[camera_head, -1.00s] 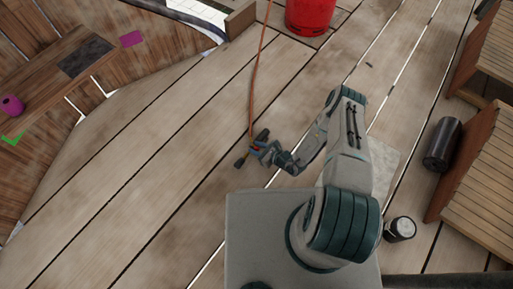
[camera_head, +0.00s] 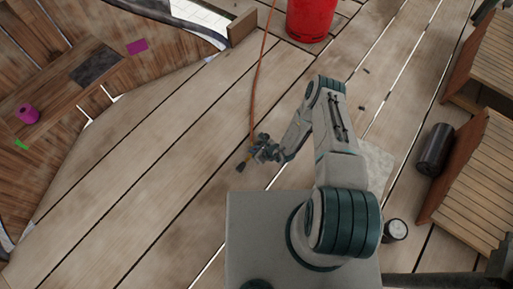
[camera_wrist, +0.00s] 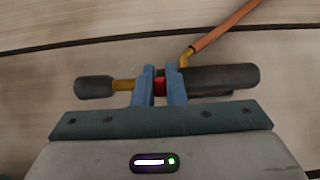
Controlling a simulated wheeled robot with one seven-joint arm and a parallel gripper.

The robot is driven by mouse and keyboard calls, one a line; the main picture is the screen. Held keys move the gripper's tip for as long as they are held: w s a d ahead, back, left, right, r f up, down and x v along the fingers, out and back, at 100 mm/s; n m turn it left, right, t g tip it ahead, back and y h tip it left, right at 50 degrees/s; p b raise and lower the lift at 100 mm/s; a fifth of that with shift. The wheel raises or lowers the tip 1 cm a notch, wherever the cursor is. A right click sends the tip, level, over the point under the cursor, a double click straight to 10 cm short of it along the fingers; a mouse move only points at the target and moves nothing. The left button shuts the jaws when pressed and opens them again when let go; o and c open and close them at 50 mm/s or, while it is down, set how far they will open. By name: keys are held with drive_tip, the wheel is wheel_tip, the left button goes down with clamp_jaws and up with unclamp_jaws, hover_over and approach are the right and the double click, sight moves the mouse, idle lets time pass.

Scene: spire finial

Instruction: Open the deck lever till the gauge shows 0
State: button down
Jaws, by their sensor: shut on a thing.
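My gripper (camera_wrist: 159,88) is shut on a hose-fed tool with a dark grip (camera_wrist: 222,77), a brass-coloured neck (camera_wrist: 123,85) and a dark rounded end (camera_wrist: 94,88). A small red part of it shows between the blue fingers. The tool lies crosswise in the jaws. In the head view my gripper (camera_head: 262,152) is over the planks, left of my arm, with the tool's dark end (camera_head: 241,167) at its lower left. I cannot make out a deck lever or a gauge reading in either view.
An orange hose (camera_head: 260,75) runs from the tool up past a red cylinder (camera_head: 311,15). Wooden slatted furniture (camera_head: 478,170), a black roll (camera_head: 436,149) and a small dark can (camera_head: 396,230) stand at right. A purple item (camera_head: 27,113) is at left. Planks at centre-left are clear.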

drive_tip(key=shift+w+a+r+g+h+p, duration=0.3)
drive_tip(key=shift+a+g+h+p, duration=0.15)
drive_tip(key=shift+g+h+p, duration=0.2)
drive_tip(key=shift+w+a+f+g+h, duration=0.25)
drive_tip(key=shift+a+g+h, duration=0.15)
drive_tip(key=shift+h, duration=0.35)
drive_tip(key=shift+w+a+f+g+h+b, duration=0.1)
drive_tip(key=shift+w+f+g+h+b, duration=0.05)
drive_tip(key=shift+g+h+b, duration=0.4)
drive_tip(key=shift+w+a+f+g+h+b, duration=0.1)
drive_tip(key=shift+w+g+h+b, duration=0.1)
drive_tip(key=shift+h+b, duration=0.3)
drive_tip(key=shift+w+a+g+h+b, duration=0.2)
drive_tip(key=shift+g+h+b, duration=0.4)
drive_tip(key=shift+b, duration=0.6)
drive_tip(key=c, duration=1.5)
unclamp_jaws()
